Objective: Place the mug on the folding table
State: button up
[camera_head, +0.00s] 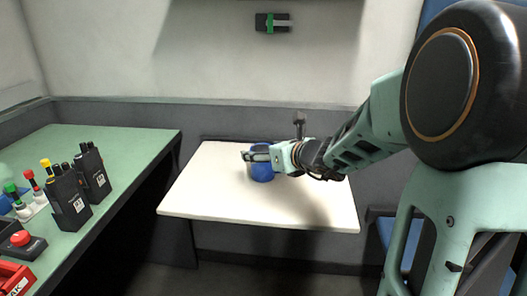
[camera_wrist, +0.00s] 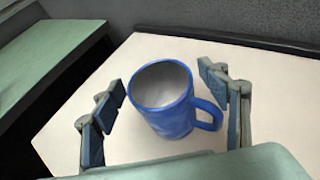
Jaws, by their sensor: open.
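The blue mug (camera_wrist: 172,118) stands upright on the white folding table (camera_wrist: 75,115) in the wrist view, its pale grey inside showing and its handle pointing right. In the head view the mug (camera_head: 262,172) is partly hidden behind my gripper (camera_head: 250,156), on the middle of the folding table (camera_head: 205,192). My gripper (camera_wrist: 170,110) is open in the wrist view, with one finger on each side of the mug. Gaps show between the fingers and the mug; the right finger is close to the handle.
A green counter (camera_head: 120,150) stands to the left, holding black radios (camera_head: 68,200), a red button (camera_head: 21,240) and a red box (camera_head: 14,278). A grey wall is behind the table. A blue seat (camera_head: 395,235) is at the right. The table's front and left areas are clear.

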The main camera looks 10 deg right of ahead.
jog(key=p+v, duration=0.3)
jog(key=v, duration=0.9)
jog(key=shift+p, duration=0.4)
